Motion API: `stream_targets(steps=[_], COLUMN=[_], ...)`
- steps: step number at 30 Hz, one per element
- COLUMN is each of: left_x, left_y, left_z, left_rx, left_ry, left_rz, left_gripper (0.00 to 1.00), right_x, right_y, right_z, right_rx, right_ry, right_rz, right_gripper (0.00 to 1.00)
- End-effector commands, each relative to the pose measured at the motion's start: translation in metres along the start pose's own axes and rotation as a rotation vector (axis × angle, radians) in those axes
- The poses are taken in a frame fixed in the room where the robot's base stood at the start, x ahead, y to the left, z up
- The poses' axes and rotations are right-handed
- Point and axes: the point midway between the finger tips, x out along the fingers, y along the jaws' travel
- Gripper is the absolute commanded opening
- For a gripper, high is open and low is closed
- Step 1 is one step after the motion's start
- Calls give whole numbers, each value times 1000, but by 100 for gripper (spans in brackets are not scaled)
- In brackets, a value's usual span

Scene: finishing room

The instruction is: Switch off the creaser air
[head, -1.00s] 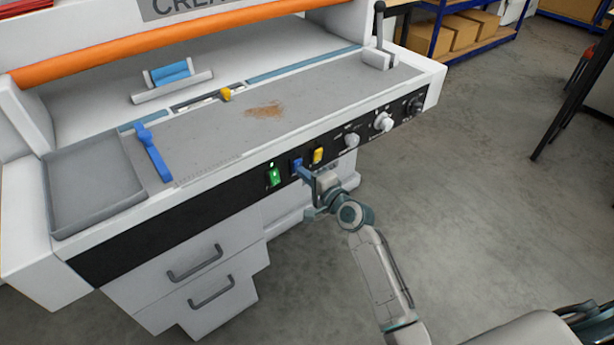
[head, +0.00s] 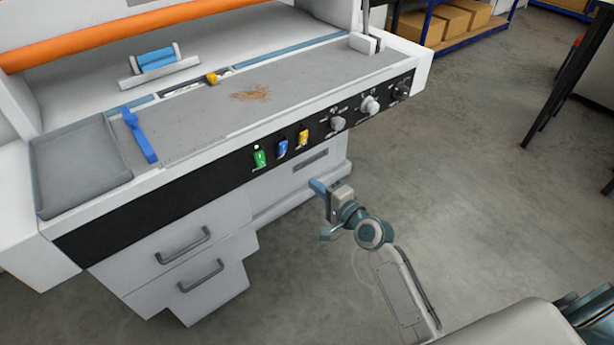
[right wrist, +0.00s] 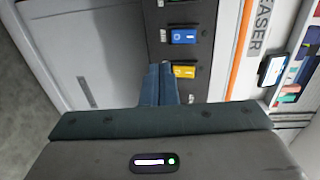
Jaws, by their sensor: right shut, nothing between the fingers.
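The creaser's black control panel (head: 200,186) carries a green switch (head: 260,157), a blue switch (head: 282,148) and a yellow switch (head: 303,138) in a row. A lit dot shows above the green one; I see no clear lit dot above the blue one. Which way the blue rocker is tipped is too small to tell. My right gripper (head: 317,186) is shut and empty, in front of and below the panel, apart from the switches. In the right wrist view, its fingers (right wrist: 159,70) point toward the blue switch (right wrist: 184,36) and yellow switch (right wrist: 184,72). My left gripper is not in view.
Grey knobs (head: 338,123) sit on the panel right of the switches. Drawers (head: 190,254) with handles are below. The floor at right (head: 470,170) is clear.

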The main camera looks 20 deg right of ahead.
Motion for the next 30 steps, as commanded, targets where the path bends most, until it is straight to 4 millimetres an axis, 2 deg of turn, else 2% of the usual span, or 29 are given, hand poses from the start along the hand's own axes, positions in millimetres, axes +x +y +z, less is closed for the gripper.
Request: stream_targets(steps=[3, 7, 24, 26, 28, 29, 30], left_x=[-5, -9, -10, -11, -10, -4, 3], left_y=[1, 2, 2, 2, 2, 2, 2], left_z=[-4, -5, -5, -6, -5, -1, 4], left_rx=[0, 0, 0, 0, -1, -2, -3], left_ry=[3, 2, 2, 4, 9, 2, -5], left_rz=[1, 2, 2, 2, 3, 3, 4], left_gripper=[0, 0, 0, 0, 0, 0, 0], right_x=[-15, -22, -23, -23, -24, -26, -29], right_y=[5, 6, 8, 16, 38, 52, 74], right_z=[0, 0, 0, -1, -4, -5, -7], right_rx=[-2, -1, -3, -15, -53, -76, -116], right_ry=[1, 0, 1, 5, 15, 19, 25], right_rz=[0, 0, 4, 21, 70, 101, 151], right_gripper=[0, 0, 0, 0, 0, 0, 0])
